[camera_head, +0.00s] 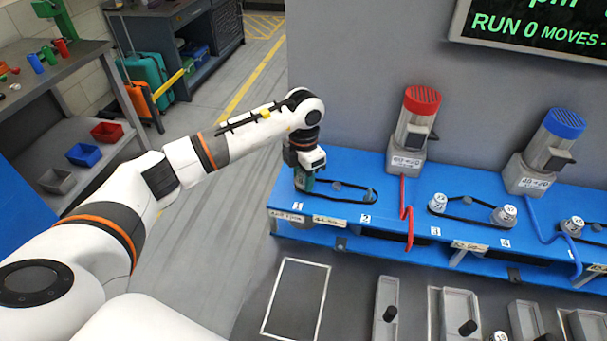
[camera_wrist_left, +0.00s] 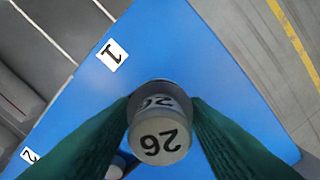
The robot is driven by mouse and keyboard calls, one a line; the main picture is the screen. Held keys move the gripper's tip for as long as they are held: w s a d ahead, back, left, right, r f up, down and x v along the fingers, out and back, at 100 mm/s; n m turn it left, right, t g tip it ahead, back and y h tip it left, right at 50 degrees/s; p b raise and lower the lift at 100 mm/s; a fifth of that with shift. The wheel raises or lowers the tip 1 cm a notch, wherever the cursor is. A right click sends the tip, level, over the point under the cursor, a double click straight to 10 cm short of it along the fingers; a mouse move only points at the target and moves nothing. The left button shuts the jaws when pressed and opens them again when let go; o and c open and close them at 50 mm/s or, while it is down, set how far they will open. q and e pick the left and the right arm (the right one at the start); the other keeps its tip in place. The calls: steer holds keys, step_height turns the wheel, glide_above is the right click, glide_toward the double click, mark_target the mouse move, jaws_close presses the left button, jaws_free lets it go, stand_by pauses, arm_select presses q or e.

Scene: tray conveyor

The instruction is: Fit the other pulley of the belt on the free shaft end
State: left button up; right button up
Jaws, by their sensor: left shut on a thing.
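My left gripper (camera_head: 305,183) is low over the blue bench at the label 1, with its arm coming in from the left. In the left wrist view its green fingers are shut on a grey pulley marked 26 (camera_wrist_left: 161,140). In the head view the gripper hides this pulley and the shaft there. A black belt (camera_head: 350,201) runs from near the gripper toward label 2, where its other end curves round (camera_head: 371,195). Whether the held pulley is on a shaft or just above one cannot be told. My right gripper is not in view.
The blue bench (camera_head: 320,235) carries a red-topped motor (camera_head: 413,130), a blue-topped motor (camera_head: 548,150) and another belt pair with pulleys (camera_head: 437,202). A red cable (camera_head: 404,205) rises right of label 2. Grey trays (camera_head: 385,310) and a white-outlined area (camera_head: 296,297) lie in front.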

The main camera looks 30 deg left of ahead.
arm_select(q)
steer(key=shift+f, duration=0.35)
steer(key=o, duration=1.1)
step_height(320, 180, up, 12)
steer(key=shift+r+b, duration=0.1)
steer(key=shift+b, duration=1.1)
